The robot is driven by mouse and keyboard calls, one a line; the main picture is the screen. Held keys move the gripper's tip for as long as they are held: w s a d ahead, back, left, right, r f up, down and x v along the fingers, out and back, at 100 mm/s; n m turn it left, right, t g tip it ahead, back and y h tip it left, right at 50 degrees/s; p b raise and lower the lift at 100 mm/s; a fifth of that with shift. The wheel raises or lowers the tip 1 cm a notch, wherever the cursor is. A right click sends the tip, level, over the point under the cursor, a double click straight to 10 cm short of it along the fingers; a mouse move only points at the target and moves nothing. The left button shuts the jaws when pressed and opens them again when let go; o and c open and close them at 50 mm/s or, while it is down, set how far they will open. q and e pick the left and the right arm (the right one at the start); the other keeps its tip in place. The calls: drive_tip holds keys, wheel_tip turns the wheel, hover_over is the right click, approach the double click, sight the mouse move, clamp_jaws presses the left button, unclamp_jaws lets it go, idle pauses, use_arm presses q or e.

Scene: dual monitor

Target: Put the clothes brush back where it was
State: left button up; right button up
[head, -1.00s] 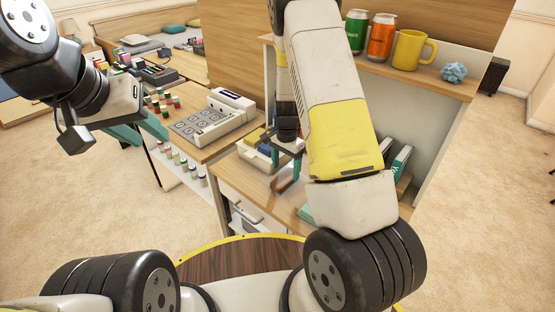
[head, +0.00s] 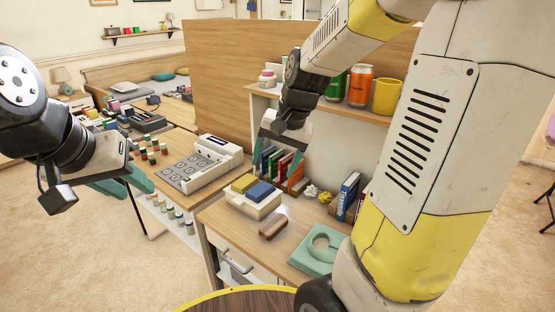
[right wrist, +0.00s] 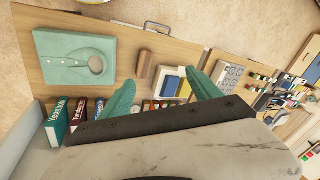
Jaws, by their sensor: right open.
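The clothes brush (head: 273,227), a small brown block, lies on the wooden desktop between the white box and the folded teal garment (head: 308,262). In the right wrist view the brush (right wrist: 146,63) lies beside the garment (right wrist: 75,62), apart from it. My right gripper (head: 283,148) is open and empty, raised above the desk in front of the books; its teal fingers (right wrist: 163,98) are spread in the right wrist view. My left gripper (head: 124,185) hangs at the left, away from the brush, its teal fingers apart with nothing visible between them.
A white box (head: 252,203) with yellow and blue items stands left of the brush. Books (head: 279,165) line the desk's back, with crumpled balls (head: 318,193) nearby. Cans and a yellow mug (head: 386,97) stand on the shelf above. A keypad device (head: 203,163) sits farther left.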

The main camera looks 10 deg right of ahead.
drive_tip(key=s+r+n+t, duration=0.3)
drive_tip(key=s+r+n, duration=0.2)
drive_tip(key=s, duration=0.9)
wheel_tip(320, 180, up, 3)
drive_tip(key=shift+f, duration=0.2)
